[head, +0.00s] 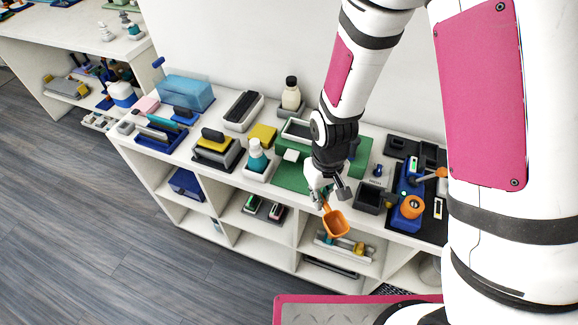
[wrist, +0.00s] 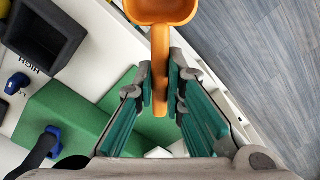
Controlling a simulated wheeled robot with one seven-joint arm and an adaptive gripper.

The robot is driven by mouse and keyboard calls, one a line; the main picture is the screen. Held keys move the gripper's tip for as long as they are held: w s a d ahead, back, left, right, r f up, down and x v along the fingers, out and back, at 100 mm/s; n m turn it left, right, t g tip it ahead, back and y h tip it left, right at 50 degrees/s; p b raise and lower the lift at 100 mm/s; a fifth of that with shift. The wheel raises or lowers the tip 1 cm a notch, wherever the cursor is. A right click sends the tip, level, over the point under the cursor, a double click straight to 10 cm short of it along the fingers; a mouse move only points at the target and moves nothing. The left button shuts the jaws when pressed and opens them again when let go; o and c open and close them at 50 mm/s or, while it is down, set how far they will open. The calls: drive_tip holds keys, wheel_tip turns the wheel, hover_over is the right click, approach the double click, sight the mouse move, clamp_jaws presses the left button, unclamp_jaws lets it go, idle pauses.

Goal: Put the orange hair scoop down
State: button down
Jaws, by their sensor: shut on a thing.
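The orange hair scoop (head: 335,223) hangs from my gripper (head: 330,191) just off the front edge of the white counter in the head view. In the wrist view, the scoop (wrist: 161,12) has its bowl at the top edge, partly cut off. Its handle runs down between the teal-padded fingers of my gripper (wrist: 162,88), which are shut on it. The scoop is apart from the counter, above the open shelves.
The green block (wrist: 75,115) and a dark open bin (wrist: 42,35) lie beside my gripper. The bin (head: 369,196) stands on the counter, right of my gripper. A blue device with an orange roll (head: 411,207) stands further right. The floor (head: 150,255) in front is clear.

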hover_over(286, 174)
drive_tip(key=shift+d+f, duration=0.15)
drive_tip(key=shift+f, duration=0.6)
drive_tip(key=shift+f+p, duration=0.3)
drive_tip(key=shift+f, duration=1.45)
drive_tip(key=shift+f, duration=0.1)
drive_tip(key=c, duration=1.7)
unclamp_jaws()
drive_tip(key=shift+o, duration=0.2)
